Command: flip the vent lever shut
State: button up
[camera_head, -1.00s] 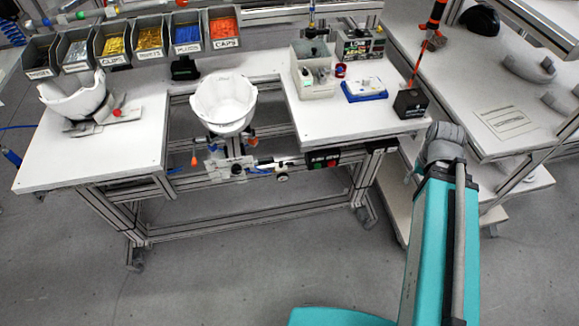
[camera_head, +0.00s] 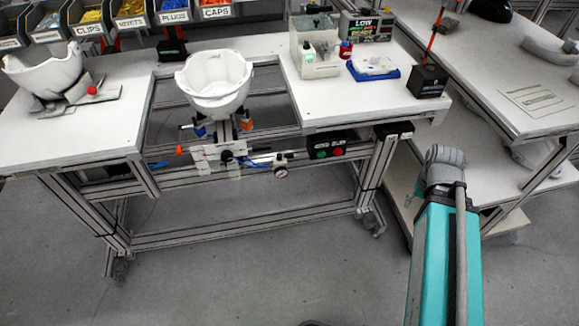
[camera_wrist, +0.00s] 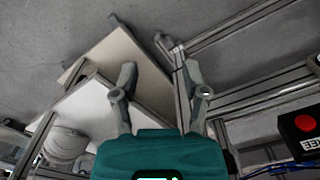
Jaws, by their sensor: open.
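A white helmet shell (camera_head: 217,82) sits open side up in a holder at the gap in the bench's front. Below it is a white and dark valve assembly (camera_head: 218,157) with a blue fitting and a round gauge (camera_head: 280,172). A small orange-tipped part (camera_head: 179,149) sticks out at its left, and another orange part (camera_head: 246,121) stands under the shell. I cannot tell for sure which is the vent lever or how it is set. My gripper (camera_wrist: 160,72) is open and empty in the wrist view, apart from the assembly. The head view does not show its fingers.
A button box (camera_head: 328,149) hangs under the bench's right front; it also shows in the wrist view (camera_wrist: 302,133). The white bench (camera_head: 85,132) holds another shell (camera_head: 45,72), bins and devices. A second table (camera_head: 500,80) stands right. The floor in front is clear.

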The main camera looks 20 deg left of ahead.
notch_tip(320, 180, down, 20)
jog(key=b, duration=1.8)
jog(key=n+g+y+b, duration=0.6)
jog(key=n+y+b, duration=0.7)
jog(key=n+y, duration=0.5)
send_near(289, 156)
jog(key=w+d+n, duration=0.1)
jog(key=w+d, duration=0.1)
jog(key=d, duration=0.1)
jog(key=shift+d+h, duration=0.15)
jog(key=shift+h, duration=0.25)
jog(key=shift+s, duration=0.1)
jog(key=x, duration=1.3)
jog(key=shift+a, duration=0.4)
